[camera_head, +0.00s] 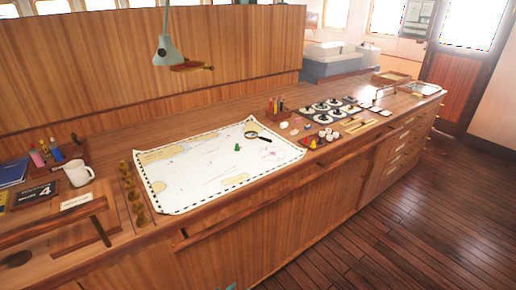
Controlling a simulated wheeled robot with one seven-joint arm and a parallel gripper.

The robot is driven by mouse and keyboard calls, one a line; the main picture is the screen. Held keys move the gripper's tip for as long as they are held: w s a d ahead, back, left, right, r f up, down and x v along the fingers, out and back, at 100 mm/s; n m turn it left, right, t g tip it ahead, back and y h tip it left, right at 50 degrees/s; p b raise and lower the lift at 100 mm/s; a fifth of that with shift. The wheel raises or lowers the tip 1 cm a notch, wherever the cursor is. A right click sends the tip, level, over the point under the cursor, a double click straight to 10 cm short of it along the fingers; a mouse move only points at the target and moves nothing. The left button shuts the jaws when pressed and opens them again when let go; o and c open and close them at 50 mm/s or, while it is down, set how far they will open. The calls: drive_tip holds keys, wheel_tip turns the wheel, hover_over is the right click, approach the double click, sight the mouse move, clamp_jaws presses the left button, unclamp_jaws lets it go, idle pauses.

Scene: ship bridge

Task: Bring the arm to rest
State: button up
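My gripper is not in view, and no part of my arm can be made out for certain. A tiny teal patch shows at the bottom edge, too small to tell what it is. The long wooden chart counter (345,152) runs from the lower left to the back right. A white nautical chart (205,172) lies flat on it, with a magnifying glass (262,135) and a small green piece (237,147) on top.
A grey lamp (168,52) hangs above the counter. A white mug (78,173), books (12,172) and brass pieces (138,208) stand at the left. A dark tray of round items (325,110) sits right of the chart. The wooden floor (400,225) at right is clear.

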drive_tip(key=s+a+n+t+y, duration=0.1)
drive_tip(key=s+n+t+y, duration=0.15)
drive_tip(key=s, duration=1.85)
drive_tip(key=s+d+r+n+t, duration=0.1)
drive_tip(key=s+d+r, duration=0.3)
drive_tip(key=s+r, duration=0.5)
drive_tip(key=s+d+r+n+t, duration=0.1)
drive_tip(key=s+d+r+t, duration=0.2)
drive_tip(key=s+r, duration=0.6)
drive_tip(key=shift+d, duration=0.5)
